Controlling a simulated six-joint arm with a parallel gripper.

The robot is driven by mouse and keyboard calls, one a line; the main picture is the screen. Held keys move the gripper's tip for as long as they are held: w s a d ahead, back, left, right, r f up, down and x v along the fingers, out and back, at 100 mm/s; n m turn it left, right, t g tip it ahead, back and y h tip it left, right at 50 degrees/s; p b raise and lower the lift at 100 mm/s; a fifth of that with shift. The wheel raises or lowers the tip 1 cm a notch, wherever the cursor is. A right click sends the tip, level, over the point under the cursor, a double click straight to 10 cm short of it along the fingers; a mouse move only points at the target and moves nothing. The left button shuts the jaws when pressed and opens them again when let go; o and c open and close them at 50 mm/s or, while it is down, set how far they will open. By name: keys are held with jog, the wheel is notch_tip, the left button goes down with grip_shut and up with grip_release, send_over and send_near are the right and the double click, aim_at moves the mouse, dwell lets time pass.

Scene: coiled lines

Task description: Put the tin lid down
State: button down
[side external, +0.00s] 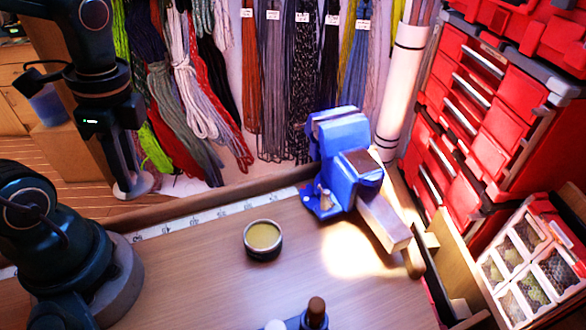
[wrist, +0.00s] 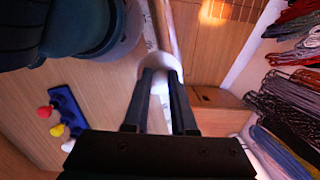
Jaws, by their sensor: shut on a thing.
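My gripper (side external: 127,178) hangs at the left in the side view, shut on the tin lid (side external: 140,186), a pale grey-white disc held roughly level in the air. In the wrist view my gripper's two dark fingers (wrist: 160,80) reach up to the lid (wrist: 163,60), which is partly hidden by them. An open round tin (side external: 262,240) with a dark wall and yellowish inside stands on the wooden bench (side external: 200,285), well right of the lid and apart from it.
A blue vise (side external: 340,150) stands at the bench's back right. A blue holder (wrist: 68,112) with red, yellow and white tops shows in the wrist view. Coiled lines (side external: 185,90) hang behind; red drawers (side external: 470,105) stand right. The bench around the tin is clear.

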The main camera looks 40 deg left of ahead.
jog(key=d+f, duration=0.2)
jog(key=d, duration=0.1)
jog(key=d+f, duration=0.2)
jog(key=d, duration=0.1)
jog(key=d+f, duration=0.2)
jog(key=d, duration=0.2)
jog(key=shift+w, duration=0.1)
jog(key=shift+f, duration=2)
jog(key=shift+f, duration=0.15)
jog(key=c, duration=0.7)
grip_release()
jog(key=shift+c, duration=0.2)
jog(key=w+a+r+n+t, duration=0.1)
jog(key=r+n+t, duration=0.2)
jog(key=r, duration=0.4)
jog(key=w+a+r+n+t+h, duration=0.1)
jog(key=w+a+r+n+t, duration=0.1)
jog(key=r+n, duration=0.4)
jog(key=shift+r+t, duration=0.85)
jog(key=shift+t, duration=0.05)
